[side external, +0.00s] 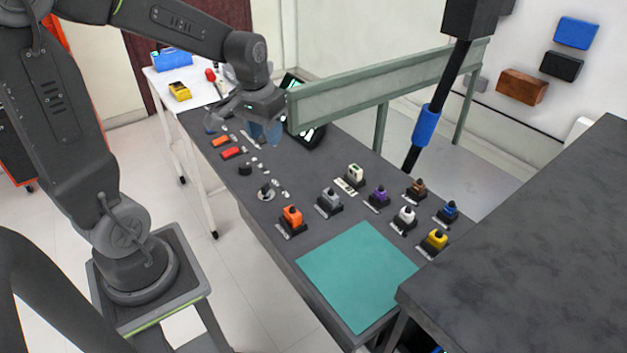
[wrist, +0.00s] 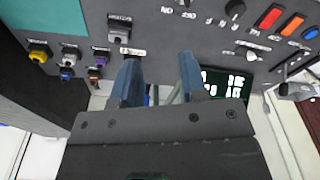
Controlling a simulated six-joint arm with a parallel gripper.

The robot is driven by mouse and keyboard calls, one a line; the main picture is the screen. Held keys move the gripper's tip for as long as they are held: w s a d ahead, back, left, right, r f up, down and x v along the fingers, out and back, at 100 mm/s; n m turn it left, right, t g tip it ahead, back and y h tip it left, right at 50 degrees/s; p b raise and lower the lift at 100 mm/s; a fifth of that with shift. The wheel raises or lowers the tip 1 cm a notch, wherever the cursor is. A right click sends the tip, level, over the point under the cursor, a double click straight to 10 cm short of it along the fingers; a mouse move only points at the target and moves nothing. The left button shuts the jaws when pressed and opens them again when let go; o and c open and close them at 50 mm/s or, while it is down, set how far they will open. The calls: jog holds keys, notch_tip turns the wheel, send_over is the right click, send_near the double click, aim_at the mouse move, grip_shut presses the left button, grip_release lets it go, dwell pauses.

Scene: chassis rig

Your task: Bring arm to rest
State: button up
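My gripper (side external: 246,128) hangs over the far left part of the dark chassis table (side external: 300,262) in the side external view, near the switches and a small screen. In the wrist view, the two blue fingers of my gripper (wrist: 158,78) stand apart with nothing held between them. The fingertips point toward the grey panel surface. Whether they touch anything is hard to tell, but they look clear of the connectors.
Several coloured connectors, including an orange one (side external: 292,216) and a yellow one (side external: 434,240), stand on the table. A teal mat (side external: 357,275) is bare. A green rail (side external: 385,80) and a black pole (side external: 444,90) rise behind. A dark counter (side external: 530,230) is at right.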

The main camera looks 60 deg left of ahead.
jog(key=s+d+r+m+t, duration=0.4)
jog(key=s+d+r, duration=0.3)
jog(key=s+d, duration=0.3)
jog(key=d, duration=0.3)
jog(key=shift+s+m+h, duration=0.3)
jog(key=shift+s, duration=0.1)
